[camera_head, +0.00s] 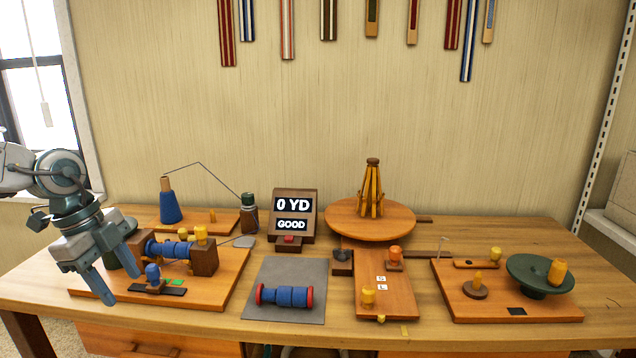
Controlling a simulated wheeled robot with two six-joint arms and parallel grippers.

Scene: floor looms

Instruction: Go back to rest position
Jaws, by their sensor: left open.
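My left gripper (122,277) is at the left of the camera_head view, pointing down over the left front of the wooden workbench (365,337). Its two blue-grey fingers are apart and I see nothing between them. It is in front of a winding device (204,255) that holds a blue thread roll on a wooden board. The arm hides part of that board's left side and a dark green object. My right gripper is not in this view.
A blue spool with red ends (287,296) lies on a grey mat (263,272). A display (294,213) reads "0 YD" and "GOOD". A blue cone (170,208) stands behind the winder. A round wooden turntable (345,222) and a green dish (529,272) stand farther right.

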